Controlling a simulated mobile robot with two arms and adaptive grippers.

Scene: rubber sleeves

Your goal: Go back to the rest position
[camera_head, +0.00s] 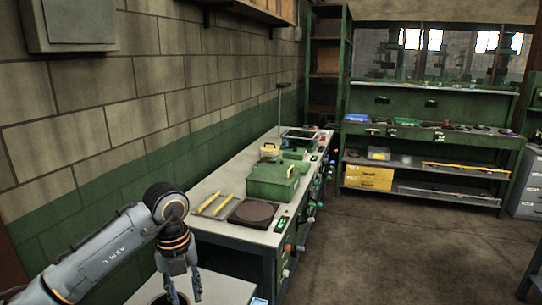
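My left arm comes in from the lower left and bends down at an orange-ringed wrist. My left gripper (184,289) points down over a pale table top (229,288) at the bottom edge. Its two fingers are apart, and I see nothing held between them; the lowest part is near the frame edge. A dark round thing lies partly hidden behind and below the fingers. My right gripper is not in view. I cannot make out any rubber sleeve.
A green bench (440,140) with yellow bins (368,177) stands at the back. The floor (400,250) at the right is clear.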

